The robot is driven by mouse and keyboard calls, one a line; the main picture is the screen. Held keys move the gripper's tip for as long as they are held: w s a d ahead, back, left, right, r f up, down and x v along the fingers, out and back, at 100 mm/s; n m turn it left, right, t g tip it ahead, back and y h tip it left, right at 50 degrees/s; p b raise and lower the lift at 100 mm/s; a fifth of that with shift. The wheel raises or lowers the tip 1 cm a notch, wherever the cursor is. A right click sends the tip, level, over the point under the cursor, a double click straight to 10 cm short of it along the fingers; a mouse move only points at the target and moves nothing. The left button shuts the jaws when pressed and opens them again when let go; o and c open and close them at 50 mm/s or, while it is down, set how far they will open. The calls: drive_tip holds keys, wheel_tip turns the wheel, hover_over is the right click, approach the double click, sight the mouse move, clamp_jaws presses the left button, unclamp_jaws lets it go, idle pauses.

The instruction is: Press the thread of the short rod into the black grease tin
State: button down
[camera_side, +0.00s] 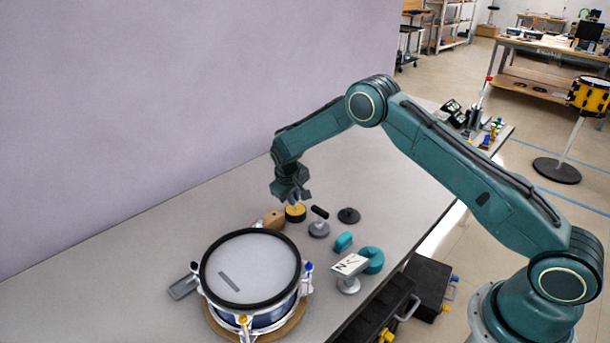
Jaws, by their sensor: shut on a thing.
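My gripper (294,197) points down over a small round tin (294,216), dark at the side with a yellow top, which I take for the black grease tin. The gripper is shut on a thin piece that I take for the short rod; it is mostly hidden between the jaws. Its lower end is at or just above the yellow top; I cannot tell whether it touches. The thread is too small to make out.
A drum (250,268) stands at the front left. A wooden block (272,219) is left of the tin. The back left is clear.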

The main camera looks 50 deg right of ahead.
wheel_tip(320, 180, up, 7)
idle(1.3)
idle(0.5)
drive_tip(key=s+a+r, duration=0.1)
drive_tip(key=s+a, duration=0.1)
drive_tip(key=s, duration=0.8)
drive_tip(key=s+a, duration=0.3)
drive_tip(key=s, duration=0.8)
drive_tip(key=shift+a+r, duration=0.3)
drive_tip(key=shift+r, duration=0.05)
